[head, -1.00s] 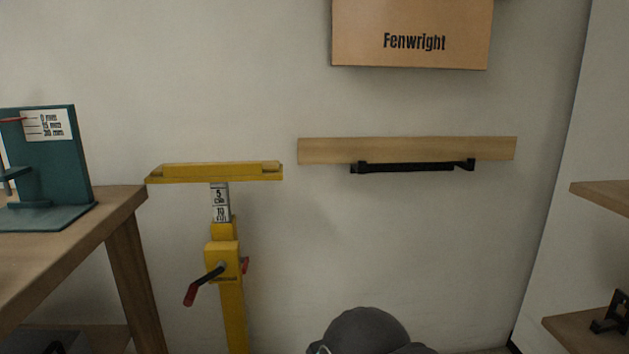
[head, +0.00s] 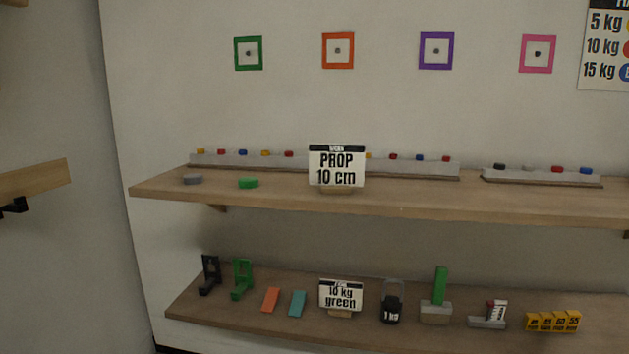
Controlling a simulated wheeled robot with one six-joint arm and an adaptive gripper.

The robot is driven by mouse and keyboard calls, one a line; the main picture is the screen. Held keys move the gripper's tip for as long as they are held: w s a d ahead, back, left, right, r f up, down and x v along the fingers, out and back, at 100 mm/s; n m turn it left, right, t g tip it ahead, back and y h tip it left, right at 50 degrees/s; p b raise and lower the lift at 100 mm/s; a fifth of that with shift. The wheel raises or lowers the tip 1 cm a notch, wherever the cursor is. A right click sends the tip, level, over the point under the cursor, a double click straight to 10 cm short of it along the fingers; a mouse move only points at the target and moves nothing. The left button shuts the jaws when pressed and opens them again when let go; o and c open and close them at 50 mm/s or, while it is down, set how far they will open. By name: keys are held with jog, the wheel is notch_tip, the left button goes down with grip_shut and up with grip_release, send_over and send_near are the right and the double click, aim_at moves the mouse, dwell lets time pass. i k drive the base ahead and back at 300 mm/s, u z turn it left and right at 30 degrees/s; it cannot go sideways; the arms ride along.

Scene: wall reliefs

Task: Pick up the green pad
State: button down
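A small flat green piece (head: 248,183), which looks like the green pad, lies on the left part of the upper wooden shelf (head: 420,208). A similar grey pad (head: 193,179) lies to its left, apart from it. A sign reading "PROP 10 cm" (head: 337,170) stands to its right, with a clear gap between them. Nothing covers the green pad. My gripper is not in the head view.
On the lower shelf (head: 235,325) stand a black bracket (head: 210,275), a green bracket (head: 242,280), orange (head: 271,300) and teal (head: 297,303) slabs, a "10 kg green" sign (head: 340,295) and a 1 kg weight (head: 391,303). A rail with small coloured pieces (head: 250,160) runs behind the pad.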

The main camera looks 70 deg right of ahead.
aim_at(248, 182)
jog(key=z, duration=1.95)
jog(key=k, duration=1.1)
jog(key=u, duration=0.8)
jog(key=i, duration=0.7)
jog(key=z, duration=0.45)
